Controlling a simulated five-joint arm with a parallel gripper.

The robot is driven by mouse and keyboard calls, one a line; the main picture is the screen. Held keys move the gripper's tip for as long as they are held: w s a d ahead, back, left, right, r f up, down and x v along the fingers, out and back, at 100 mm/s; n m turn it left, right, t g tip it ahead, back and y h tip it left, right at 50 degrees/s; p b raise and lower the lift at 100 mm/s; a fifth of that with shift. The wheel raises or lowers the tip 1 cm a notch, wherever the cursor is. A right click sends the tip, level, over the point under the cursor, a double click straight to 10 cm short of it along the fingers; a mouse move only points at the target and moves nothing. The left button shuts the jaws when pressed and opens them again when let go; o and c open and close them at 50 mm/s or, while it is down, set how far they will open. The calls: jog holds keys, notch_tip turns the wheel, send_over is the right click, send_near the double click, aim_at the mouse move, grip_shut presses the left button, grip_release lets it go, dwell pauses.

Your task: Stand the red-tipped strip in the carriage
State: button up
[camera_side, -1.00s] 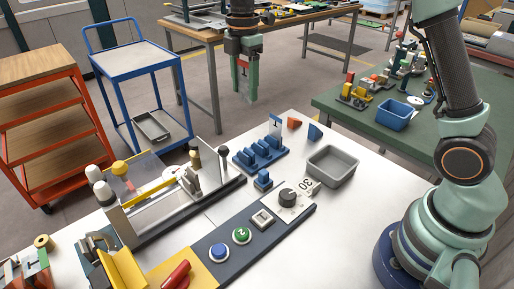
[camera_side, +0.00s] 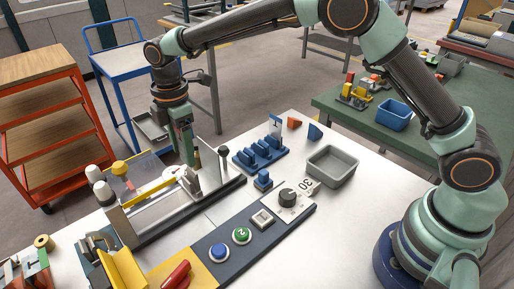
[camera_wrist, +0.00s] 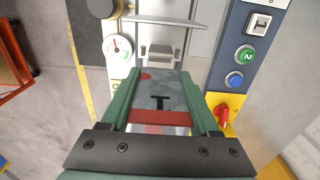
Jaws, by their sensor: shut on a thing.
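My gripper (camera_side: 188,160) is shut on the red-tipped strip (camera_wrist: 168,90), a mottled grey plate with a black T mark and a red band near the palm. In the wrist view the strip lies between the green fingers of my gripper (camera_wrist: 160,76). In the side view my gripper points down over the long bending machine, and the fingers largely hide the strip. The pale carriage (camera_side: 189,182) is on the machine just below the fingertips. In the wrist view a grey slotted block, apparently the carriage (camera_wrist: 160,54), lies just beyond them. Contact with the strip cannot be told.
A dark post (camera_side: 224,160) stands right of the carriage, and white and yellow knobs (camera_side: 119,168) stand left. A blue rack (camera_side: 262,150) with an upright strip and a grey bin (camera_side: 333,165) are to the right. The button panel (camera_side: 242,236) is in front.

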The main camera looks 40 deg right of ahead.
aim_at(189, 173)
jog(key=shift+f, duration=2.4)
jog(key=shift+f, duration=1.55)
jog(key=o, duration=1.2)
jog(key=shift+o, duration=0.2)
jog(key=shift+r, duration=0.15)
jog(key=shift+r, duration=4.4)
